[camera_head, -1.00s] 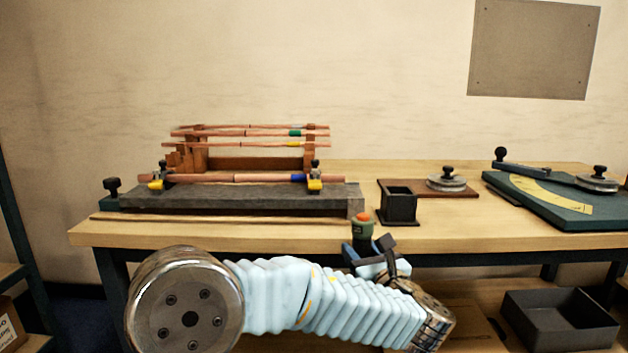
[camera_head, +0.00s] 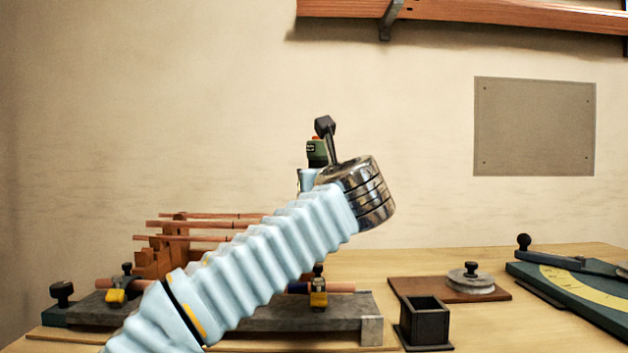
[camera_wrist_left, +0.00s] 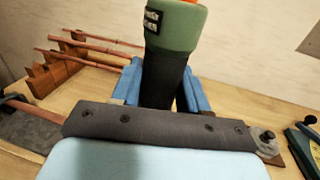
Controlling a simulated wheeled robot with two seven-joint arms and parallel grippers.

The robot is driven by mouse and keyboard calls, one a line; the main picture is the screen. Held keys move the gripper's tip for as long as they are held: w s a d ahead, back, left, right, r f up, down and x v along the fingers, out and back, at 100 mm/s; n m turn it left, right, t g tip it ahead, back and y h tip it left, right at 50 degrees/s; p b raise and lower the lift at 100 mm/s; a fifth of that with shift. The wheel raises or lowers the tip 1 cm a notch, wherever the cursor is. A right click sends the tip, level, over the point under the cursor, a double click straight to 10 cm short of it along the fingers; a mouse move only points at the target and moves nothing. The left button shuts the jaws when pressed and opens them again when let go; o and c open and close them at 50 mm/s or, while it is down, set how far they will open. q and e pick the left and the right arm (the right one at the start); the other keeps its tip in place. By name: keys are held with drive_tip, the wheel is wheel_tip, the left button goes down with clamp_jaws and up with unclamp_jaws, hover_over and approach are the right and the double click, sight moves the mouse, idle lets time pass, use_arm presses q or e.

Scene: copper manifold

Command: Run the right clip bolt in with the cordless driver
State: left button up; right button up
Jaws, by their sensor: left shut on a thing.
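The cordless driver (camera_head: 317,151), green and black with an orange end, is held up in front of the wall. It fills the upper middle of the left wrist view (camera_wrist_left: 176,45). My left gripper (camera_wrist_left: 165,88) is shut on it, with blue fingers on both sides; its fingers (camera_head: 307,180) are partly hidden by my wrist in the head view. The right clip (camera_head: 318,298) has a yellow base and a black-topped bolt (camera_head: 318,270). It sits on the copper pipe (camera_head: 341,287) over the grey block, apart from the driver. My right gripper is not in view.
The left clip (camera_head: 117,295) sits on the same pipe. My left arm hides much of the grey block (camera_head: 275,325) and rack (camera_head: 152,262). An empty black holder (camera_head: 424,326), brown board (camera_head: 410,287) and green angle plate (camera_head: 575,290) are to the right. A shelf (camera_head: 490,22) hangs above.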

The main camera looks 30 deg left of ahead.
use_arm(q)
drive_tip(key=shift+f, duration=0.5)
wheel_tip(320, 180, down, 3)
drive_tip(key=shift+b, duration=0.75)
drive_tip(key=shift+f+b, duration=0.65)
drive_tip(key=shift+b, duration=0.05)
drive_tip(key=shift+f+p, duration=0.7)
drive_tip(key=shift+p, duration=0.05)
idle(2.0)
